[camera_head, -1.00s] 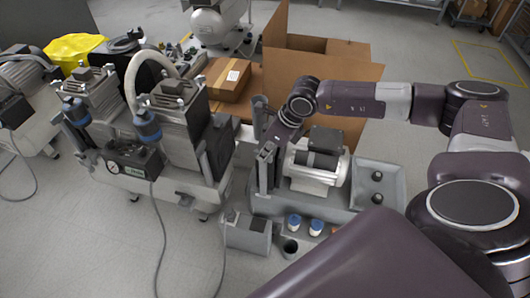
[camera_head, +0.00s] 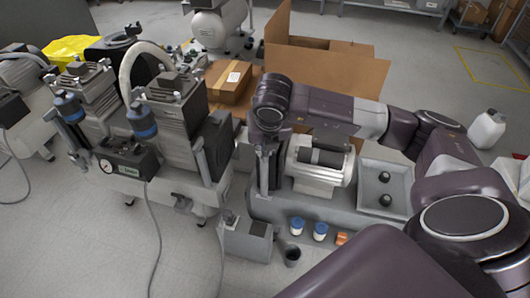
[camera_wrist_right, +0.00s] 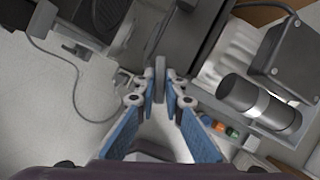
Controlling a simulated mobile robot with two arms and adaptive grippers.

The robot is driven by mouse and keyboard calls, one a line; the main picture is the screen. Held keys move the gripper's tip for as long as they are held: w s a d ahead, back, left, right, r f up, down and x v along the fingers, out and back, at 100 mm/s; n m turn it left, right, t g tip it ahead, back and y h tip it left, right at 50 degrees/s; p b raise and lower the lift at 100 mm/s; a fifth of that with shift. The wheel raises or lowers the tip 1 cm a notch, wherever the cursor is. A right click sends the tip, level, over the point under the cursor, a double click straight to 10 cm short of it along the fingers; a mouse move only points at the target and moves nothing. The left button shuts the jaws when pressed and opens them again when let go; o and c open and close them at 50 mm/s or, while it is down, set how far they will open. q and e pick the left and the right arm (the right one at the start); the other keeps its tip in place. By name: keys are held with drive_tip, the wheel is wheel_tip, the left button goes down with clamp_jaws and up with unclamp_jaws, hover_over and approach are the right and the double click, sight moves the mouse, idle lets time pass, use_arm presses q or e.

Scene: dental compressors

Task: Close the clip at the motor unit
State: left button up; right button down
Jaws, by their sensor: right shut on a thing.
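The motor unit (camera_head: 318,168) is a silver cylinder with a black cap, lying on a grey tray. My right gripper (camera_head: 264,182) points down at its left end, below the dark purple wrist. In the right wrist view my right gripper (camera_wrist_right: 161,88) has its blue-padded fingers closed at the tips on a thin grey upright piece, seemingly the clip (camera_wrist_right: 160,70). The motor's dark cylinder (camera_wrist_right: 255,103) is right of the fingers there. The clip's lower part and its latch position are hidden. My left gripper is out of view.
A twin-head compressor (camera_head: 165,120) with a hose stands close on the left. An open cardboard box (camera_head: 325,65) is behind the motor. Blue-capped jars (camera_head: 308,229) and a grey box (camera_head: 248,240) are in front. Grey floor is free at the lower left.

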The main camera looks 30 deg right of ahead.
drive_tip(key=shift+w+a+m+h, duration=0.1)
drive_tip(key=shift+m+h, duration=0.2)
drive_tip(key=shift+m, duration=0.6)
drive_tip(key=shift+m+g, duration=0.3)
drive_tip(key=shift+m, duration=0.4)
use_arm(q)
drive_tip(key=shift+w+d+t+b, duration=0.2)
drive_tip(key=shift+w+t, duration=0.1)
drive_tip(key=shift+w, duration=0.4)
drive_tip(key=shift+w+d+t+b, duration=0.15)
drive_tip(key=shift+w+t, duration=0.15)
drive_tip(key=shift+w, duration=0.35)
use_arm(e)
drive_tip(key=shift+m+g+h, duration=0.3)
drive_tip(key=shift+m+h, duration=0.1)
drive_tip(key=shift+m, duration=0.4)
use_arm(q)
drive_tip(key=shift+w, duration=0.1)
use_arm(e)
drive_tip(key=c, duration=2)
unclamp_jaws()
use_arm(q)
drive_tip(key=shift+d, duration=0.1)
use_arm(e)
drive_tip(key=v, duration=1.2)
drive_tip(key=shift+w, duration=0.1)
